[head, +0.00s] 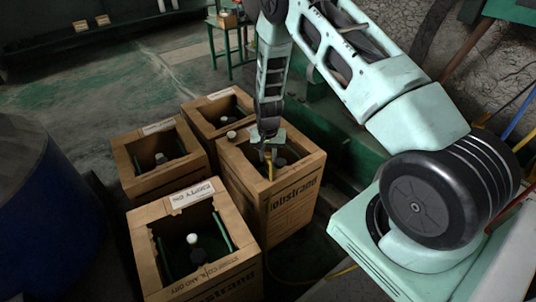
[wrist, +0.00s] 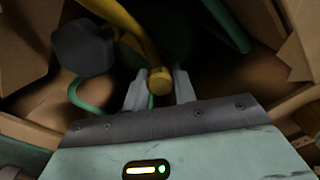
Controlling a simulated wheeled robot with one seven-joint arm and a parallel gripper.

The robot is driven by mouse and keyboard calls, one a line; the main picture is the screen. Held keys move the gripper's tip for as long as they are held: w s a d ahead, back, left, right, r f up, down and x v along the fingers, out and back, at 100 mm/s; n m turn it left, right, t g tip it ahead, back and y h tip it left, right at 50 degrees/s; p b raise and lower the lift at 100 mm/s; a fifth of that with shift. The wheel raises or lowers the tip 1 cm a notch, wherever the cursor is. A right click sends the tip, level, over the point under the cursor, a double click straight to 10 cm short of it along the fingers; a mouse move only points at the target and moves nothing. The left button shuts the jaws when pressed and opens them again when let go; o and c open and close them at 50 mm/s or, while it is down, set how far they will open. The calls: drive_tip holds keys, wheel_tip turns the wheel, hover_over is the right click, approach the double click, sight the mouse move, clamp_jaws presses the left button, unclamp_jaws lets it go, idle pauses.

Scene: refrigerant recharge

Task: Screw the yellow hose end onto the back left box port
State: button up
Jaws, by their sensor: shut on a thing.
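My gripper (head: 268,148) reaches down into the right-hand cardboard box (head: 284,212). In the wrist view its fingers (wrist: 160,88) are shut on the yellow hose end (wrist: 159,76), with the yellow hose (wrist: 124,18) running up and left from it. A dark, many-sided cap or knob (wrist: 83,47) is left of the fingers, apart from them. The left box at the back (head: 129,164) holds a grey-topped item (head: 160,158); my gripper is away from it. I cannot make out a port under the hose end.
A front box (head: 147,279) holds a white-topped item (head: 193,238); another box (head: 194,118) stands behind. A small grey cap (head: 231,134) sits on the right box's rim. A blue drum (head: 50,215) stands at left. Green tubing (wrist: 226,24) curves inside the box.

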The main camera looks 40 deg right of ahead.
drive_tip(key=shift+w+m+p, duration=0.1)
drive_tip(key=shift+m+p, duration=0.2)
drive_tip(key=shift+m, duration=0.9)
drive_tip(key=shift+a+m+p, duration=0.1)
drive_tip(key=shift+m+p, duration=0.35)
drive_tip(key=shift+m, duration=0.45)
drive_tip(key=o, duration=1)
drive_tip(key=shift+m, duration=0.3)
